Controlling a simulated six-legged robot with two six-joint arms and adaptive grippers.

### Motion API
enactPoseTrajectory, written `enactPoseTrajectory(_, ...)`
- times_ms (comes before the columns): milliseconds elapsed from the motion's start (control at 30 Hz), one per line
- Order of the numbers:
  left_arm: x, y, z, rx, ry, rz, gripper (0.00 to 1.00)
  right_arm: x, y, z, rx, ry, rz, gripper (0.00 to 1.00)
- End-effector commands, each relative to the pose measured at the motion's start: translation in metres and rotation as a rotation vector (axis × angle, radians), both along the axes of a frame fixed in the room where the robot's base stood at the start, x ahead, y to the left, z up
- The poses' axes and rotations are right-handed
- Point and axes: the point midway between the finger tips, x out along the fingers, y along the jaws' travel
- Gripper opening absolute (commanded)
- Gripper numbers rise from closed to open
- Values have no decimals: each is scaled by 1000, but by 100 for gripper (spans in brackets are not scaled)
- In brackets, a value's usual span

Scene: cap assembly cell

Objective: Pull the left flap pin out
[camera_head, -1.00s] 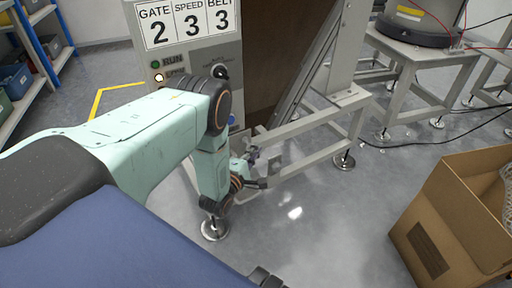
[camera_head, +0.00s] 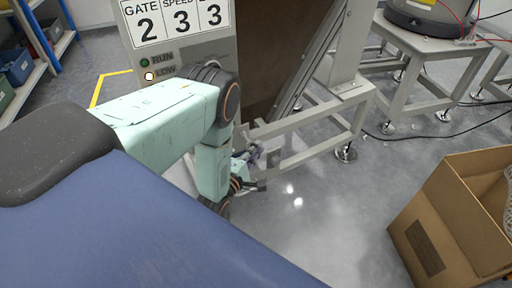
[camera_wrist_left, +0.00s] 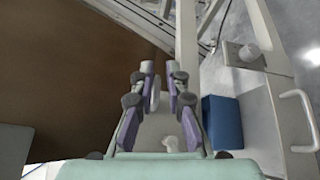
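My left gripper (camera_head: 262,170) is low beside the grey machine frame in the head view, small and partly covered by my own wrist. In the left wrist view my left gripper (camera_wrist_left: 160,68) shows two purple-padded fingers, apart, with a gap between the tips. I see nothing clearly held between them. I cannot clearly make out a flap pin in either view. A grey round knob (camera_wrist_left: 247,52) on a bracket stands right of and beyond the fingertips, apart from them. My right gripper is not in view.
A grey control cabinet (camera_head: 185,55) with number plates stands behind my left arm. A brown panel (camera_wrist_left: 60,70) lies left of the fingers. A blue block (camera_wrist_left: 222,122) and a pale handle (camera_wrist_left: 304,120) are to the right. An open cardboard box (camera_head: 440,225) stands on the floor.

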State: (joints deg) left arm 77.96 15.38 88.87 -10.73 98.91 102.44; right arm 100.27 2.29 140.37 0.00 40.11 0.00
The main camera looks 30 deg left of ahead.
Motion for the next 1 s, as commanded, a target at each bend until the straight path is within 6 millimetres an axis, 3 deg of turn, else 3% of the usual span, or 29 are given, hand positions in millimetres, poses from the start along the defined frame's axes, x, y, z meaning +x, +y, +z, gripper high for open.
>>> enactPoseTrajectory(200, -1, 0, -2, 1, 5, 1, 28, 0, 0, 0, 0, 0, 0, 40)
enactPoseTrajectory(533, -1, 1, 0, 2, 0, 5, 28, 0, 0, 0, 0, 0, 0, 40)
enactPoseTrajectory(1000, -65, -4, 1, 2, 3, 3, 28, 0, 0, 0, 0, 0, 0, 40)
